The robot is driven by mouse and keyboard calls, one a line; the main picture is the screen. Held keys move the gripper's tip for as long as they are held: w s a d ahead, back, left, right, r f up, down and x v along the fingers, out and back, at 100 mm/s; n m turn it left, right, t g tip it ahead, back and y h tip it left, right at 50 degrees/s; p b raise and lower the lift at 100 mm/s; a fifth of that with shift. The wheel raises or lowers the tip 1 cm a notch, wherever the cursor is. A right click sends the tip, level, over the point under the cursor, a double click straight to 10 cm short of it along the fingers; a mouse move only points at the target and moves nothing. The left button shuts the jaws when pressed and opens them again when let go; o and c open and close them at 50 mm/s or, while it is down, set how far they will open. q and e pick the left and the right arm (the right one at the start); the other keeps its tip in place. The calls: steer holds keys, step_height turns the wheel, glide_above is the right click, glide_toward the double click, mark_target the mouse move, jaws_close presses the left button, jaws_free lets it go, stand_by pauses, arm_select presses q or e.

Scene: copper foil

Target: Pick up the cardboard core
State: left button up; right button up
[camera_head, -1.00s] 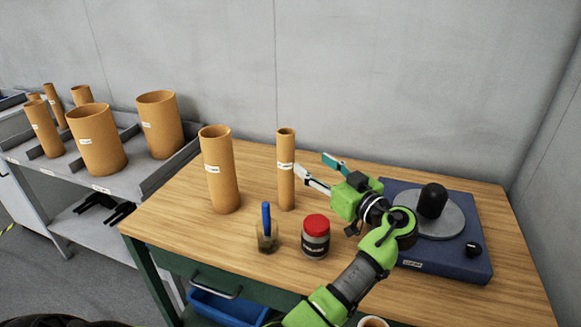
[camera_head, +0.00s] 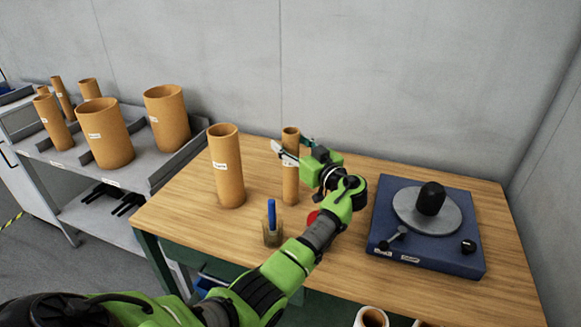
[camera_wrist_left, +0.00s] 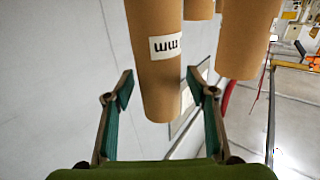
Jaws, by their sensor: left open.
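A thin upright cardboard core (camera_head: 290,180) with a pale label stands on the wooden table (camera_head: 345,250). A wider cardboard core (camera_head: 228,180) stands upright to its left. My left gripper (camera_head: 292,148) is open at the upper part of the thin core, one finger on the near left side and the teal finger behind it. In the left wrist view, a labelled core (camera_wrist_left: 158,85) stands between the open fingers (camera_wrist_left: 160,88), with gaps visible on both sides. Other cores show at the top right there.
A blue turntable unit (camera_head: 430,255) stands at the right. A glass with a blue pen (camera_head: 271,225) is in front of the cores; my arm mostly hides a red-lidded jar (camera_head: 312,217). Several larger cores (camera_head: 105,135) stand on a grey cart at the left. Tube tops (camera_head: 370,318) show at the bottom.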

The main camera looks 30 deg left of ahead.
arm_select(q)
steer(key=shift+d, duration=0.1)
jaws_close()
steer(key=shift+r, duration=0.1)
